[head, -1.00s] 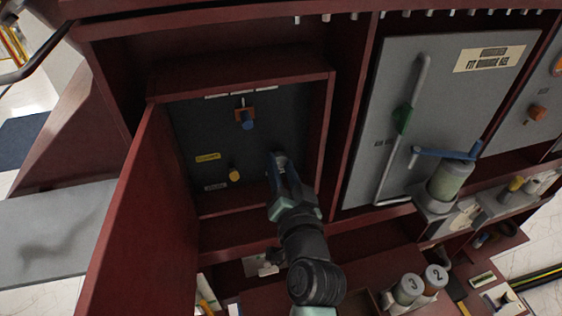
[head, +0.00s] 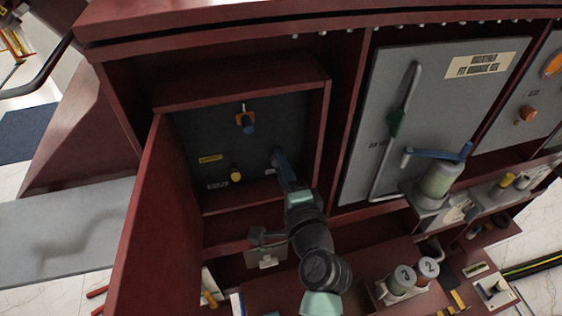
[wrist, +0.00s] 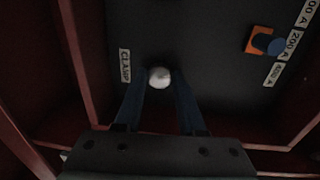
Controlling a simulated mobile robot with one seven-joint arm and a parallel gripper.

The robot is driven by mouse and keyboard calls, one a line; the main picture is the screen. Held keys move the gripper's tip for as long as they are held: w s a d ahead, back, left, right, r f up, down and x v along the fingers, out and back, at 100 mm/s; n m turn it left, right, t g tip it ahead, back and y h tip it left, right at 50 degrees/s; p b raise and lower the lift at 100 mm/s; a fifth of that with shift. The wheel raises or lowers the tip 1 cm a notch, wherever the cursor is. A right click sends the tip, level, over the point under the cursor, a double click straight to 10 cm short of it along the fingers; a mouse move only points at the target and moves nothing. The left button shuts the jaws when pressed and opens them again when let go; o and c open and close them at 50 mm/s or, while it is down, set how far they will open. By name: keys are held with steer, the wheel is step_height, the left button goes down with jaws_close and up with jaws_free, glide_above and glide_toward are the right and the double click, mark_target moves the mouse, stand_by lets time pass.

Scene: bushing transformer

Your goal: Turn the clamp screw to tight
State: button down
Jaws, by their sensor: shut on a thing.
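The clamp screw (wrist: 160,77) shows in the wrist view as a pale round head on the dark panel, beside a white "CLAMP" label (wrist: 125,66). My gripper (wrist: 160,86) has its two blue fingers on either side of the screw head, shut on it. In the head view my gripper (head: 277,156) reaches the lower right of the dark panel (head: 285,125) inside the open red box. Its fingers look almost edge-on there and hide the screw. The screw's exact turn angle cannot be told.
The red box walls stand close around my gripper. An open red door (head: 150,225) is at left; a grey door (head: 430,110) is at right.

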steer(key=m+p, duration=0.1)
steer(key=m, duration=0.3)
steer(key=shift+d+f+y, duration=0.1)
steer(key=shift+y, duration=0.2)
steer(key=shift+m, duration=0.3)
steer(key=c, duration=0.5)
jaws_free()
steer(key=b+v, duration=0.3)
steer(key=v, duration=1)
